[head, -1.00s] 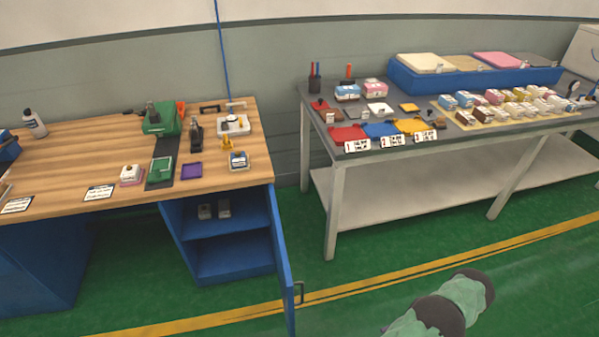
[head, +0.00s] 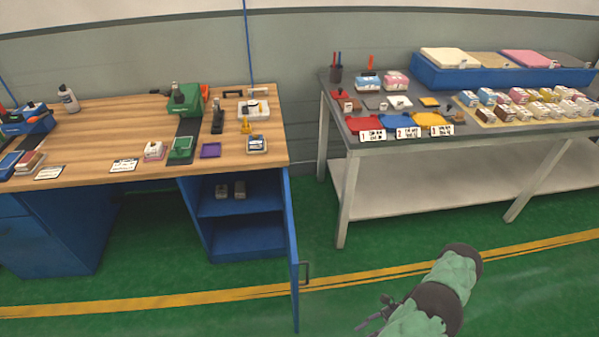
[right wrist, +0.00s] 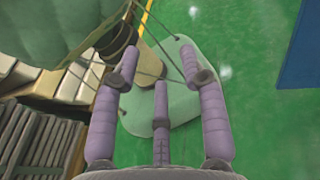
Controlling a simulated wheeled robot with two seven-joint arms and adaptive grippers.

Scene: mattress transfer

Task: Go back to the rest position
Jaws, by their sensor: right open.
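My right arm comes in at the bottom right of the head view, in front of the tables and over the green floor. Its dark right gripper (head: 372,314) is small there and hangs low near the bottom edge. In the right wrist view the right gripper (right wrist: 161,82) shows its purple fingers spread apart with nothing between them. It is open and empty. My left gripper is in neither current view.
A wooden-topped workbench (head: 95,110) stands left, its blue cabinet door (head: 292,240) swung open toward me. A grey table (head: 352,143) with trays and small boxes stands right. Green floor (head: 190,320) is clear in front. Stacked slatted wood (right wrist: 40,135) lies left in the wrist view.

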